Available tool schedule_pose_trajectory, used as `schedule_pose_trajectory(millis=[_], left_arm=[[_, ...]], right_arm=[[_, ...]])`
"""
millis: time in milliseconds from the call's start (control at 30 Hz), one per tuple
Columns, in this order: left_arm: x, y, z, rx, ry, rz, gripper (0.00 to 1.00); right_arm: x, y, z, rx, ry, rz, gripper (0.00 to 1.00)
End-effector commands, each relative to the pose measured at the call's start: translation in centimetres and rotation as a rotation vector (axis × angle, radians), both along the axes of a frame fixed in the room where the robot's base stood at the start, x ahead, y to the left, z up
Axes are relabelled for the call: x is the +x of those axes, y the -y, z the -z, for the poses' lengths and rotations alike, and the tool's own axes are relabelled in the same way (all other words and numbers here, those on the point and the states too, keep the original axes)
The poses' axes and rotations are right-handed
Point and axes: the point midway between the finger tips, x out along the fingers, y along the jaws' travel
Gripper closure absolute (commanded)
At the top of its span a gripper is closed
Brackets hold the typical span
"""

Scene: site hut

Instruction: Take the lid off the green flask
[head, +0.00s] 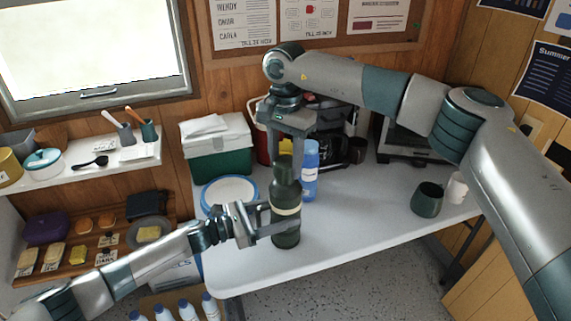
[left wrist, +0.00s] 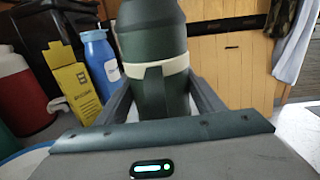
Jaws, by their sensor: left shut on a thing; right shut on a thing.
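The dark green flask (head: 286,196) with a cream band stands upright near the front of the white table (head: 345,235). Its darker lid (head: 285,170) is at the top, with no visible gap below it. My right gripper (head: 286,158) reaches down from above and is shut on the lid. My left gripper (head: 283,219) comes in from the left, shut around the flask's body below the band. In the left wrist view the flask (left wrist: 150,45) is between the two fingers; its top is cut off. I cannot tell whether its base touches the table.
A blue bottle (head: 310,172) stands close behind the flask. A dark mug (head: 427,200) and a white cup (head: 457,187) stand at the right. The table between is clear.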

Motion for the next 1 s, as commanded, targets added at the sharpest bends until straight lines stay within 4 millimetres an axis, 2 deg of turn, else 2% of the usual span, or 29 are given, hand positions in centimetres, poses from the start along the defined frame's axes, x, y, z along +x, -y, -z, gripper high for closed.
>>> schedule_pose_trajectory(millis=[733, 1000], left_arm=[[0.0, 0.0, 0.0, 0.000, -0.001, 0.000, 1.00], [0.0, 0.0, 0.1, 0.000, -0.001, 0.000, 1.00]], right_arm=[[0.0, 0.0, -1.0, 0.001, -0.001, 0.000, 0.85], [0.0, 0.0, -3.4, 0.001, 0.002, 0.000, 0.85]])
